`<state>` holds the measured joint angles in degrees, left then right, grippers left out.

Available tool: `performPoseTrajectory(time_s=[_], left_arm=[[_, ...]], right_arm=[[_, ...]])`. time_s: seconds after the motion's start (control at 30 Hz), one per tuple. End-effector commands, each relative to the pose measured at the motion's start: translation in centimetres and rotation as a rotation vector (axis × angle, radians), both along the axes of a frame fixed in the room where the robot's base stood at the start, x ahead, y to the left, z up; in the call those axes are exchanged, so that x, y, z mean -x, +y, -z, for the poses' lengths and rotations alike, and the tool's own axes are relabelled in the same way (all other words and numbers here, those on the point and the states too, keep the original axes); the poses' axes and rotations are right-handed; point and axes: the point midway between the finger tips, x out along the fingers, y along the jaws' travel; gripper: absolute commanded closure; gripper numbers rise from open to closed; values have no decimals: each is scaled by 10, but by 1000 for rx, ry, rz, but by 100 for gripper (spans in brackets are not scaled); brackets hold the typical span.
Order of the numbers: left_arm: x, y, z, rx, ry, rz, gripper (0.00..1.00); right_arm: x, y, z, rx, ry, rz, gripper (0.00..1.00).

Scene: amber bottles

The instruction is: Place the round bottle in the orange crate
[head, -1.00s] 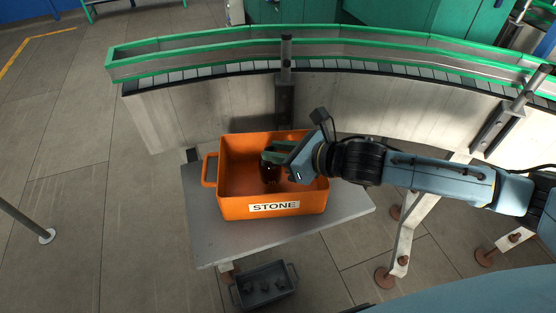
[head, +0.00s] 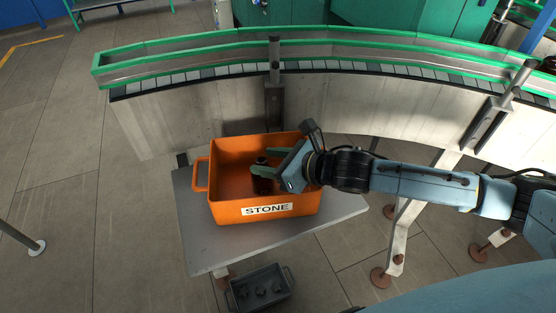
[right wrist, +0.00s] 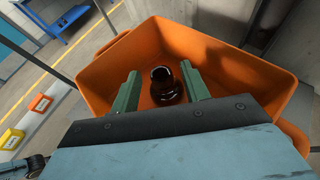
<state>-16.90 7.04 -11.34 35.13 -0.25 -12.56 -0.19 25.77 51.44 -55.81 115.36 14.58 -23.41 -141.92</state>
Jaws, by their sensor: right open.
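The orange crate (head: 228,212), labelled STONE, stands on a grey table in the head view. The dark amber round bottle (head: 262,184) stands inside it, near the middle; its open neck shows in the right wrist view (right wrist: 162,76). My right gripper (head: 264,163) reaches into the crate from the right. Its green fingers are open, one on each side of the bottle, with gaps between them and the bottle in the right wrist view (right wrist: 160,85). The arm hides the crate's right end in the head view. My left gripper is not in view.
The grey table (head: 335,212) has bare room right of the crate. A curved conveyor (head: 190,75) with green rails runs behind it. A small dark grey crate (head: 262,290) with objects in it sits below the table's front edge.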

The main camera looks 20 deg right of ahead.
Motion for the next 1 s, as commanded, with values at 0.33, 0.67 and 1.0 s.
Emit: performPoseTrajectory(time_s=[0.33, 0.67, 1.0], left_arm=[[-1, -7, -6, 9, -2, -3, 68], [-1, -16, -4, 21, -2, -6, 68], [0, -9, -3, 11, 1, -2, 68]], right_arm=[[38, -32, -20, 6, 2, 1, 54], [77, -64, -41, 1, 2, 2, 54], [86, -70, -48, 0, -1, 0, 54]])
